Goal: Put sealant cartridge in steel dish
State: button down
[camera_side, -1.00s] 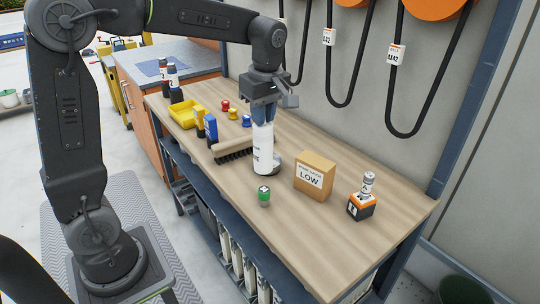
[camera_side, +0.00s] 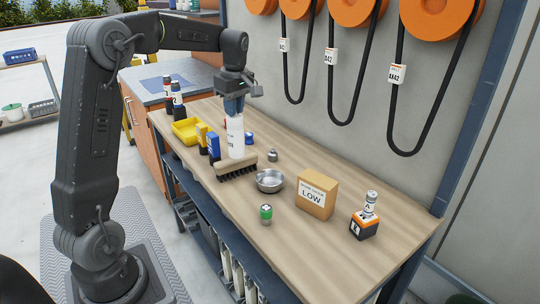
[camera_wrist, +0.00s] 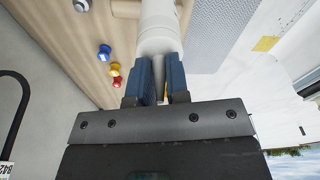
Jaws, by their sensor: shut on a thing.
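The white sealant cartridge (camera_side: 235,137) hangs upright in my gripper (camera_side: 234,108), which is shut on its upper part. In the wrist view, the cartridge (camera_wrist: 158,28) runs away from the blue fingers of my gripper (camera_wrist: 158,82). The steel dish (camera_side: 270,184) is a round, shallow metal bowl on the bench, to the right of the cartridge and nearer the camera. It looks empty. The cartridge's lower end appears just above or behind the brush; I cannot tell whether they touch.
A wooden brush (camera_side: 238,167) lies left of the dish. A yellow bin (camera_side: 185,131) and several bottles stand farther left.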

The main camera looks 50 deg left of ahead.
jog(key=w+d+f, duration=0.7)
jog(key=f, duration=0.3)
dwell(0.3)
jog(key=c, duration=1.1)
grip_release()
jog(key=shift+f, duration=0.15)
